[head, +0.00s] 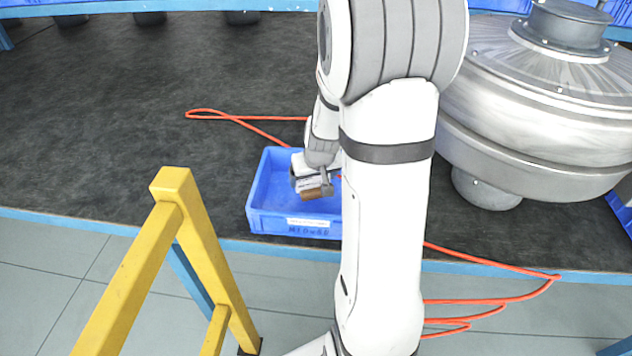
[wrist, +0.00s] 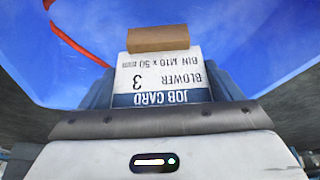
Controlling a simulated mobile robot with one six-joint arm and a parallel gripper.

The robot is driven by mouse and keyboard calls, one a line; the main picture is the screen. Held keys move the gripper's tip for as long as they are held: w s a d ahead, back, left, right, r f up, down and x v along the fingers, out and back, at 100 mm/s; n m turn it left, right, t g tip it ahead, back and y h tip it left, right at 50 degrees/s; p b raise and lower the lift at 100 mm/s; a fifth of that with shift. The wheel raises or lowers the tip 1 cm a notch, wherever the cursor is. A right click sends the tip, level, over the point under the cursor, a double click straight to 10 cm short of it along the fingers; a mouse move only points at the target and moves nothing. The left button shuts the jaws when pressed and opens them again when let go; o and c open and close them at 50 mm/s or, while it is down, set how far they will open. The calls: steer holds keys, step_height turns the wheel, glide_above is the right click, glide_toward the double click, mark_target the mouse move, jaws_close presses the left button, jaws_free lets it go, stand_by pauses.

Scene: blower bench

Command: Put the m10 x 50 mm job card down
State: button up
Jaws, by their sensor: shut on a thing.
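The job card (wrist: 160,76) is white with a dark blue band and a brown block (wrist: 158,38) at its far end. Its text is upside down in the wrist view and reads JOB CARD, BLOWER 3, BIN M10 x 50 mm. My gripper (head: 312,181) is shut on the card. In the head view it is over the blue bin (head: 272,222), with the card's brown block (head: 315,194) pointing down toward the near side. The bin's blue inside fills much of the wrist view. Whether the card touches the bin floor cannot be told. My arm hides the bin's right side.
The bin stands on the dark bench top (head: 120,110) near its front edge. An orange cord (head: 255,118) runs behind it. A large metal blower housing (head: 545,110) is at right. A yellow frame (head: 195,240) stands in front at left. The bench left of the bin is clear.

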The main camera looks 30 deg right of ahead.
step_height(320, 180, down, 2)
steer(key=shift+f, duration=0.1)
steer(key=o, duration=0.8)
steer(key=shift+s, duration=0.1)
steer(key=shift+o, duration=0.2)
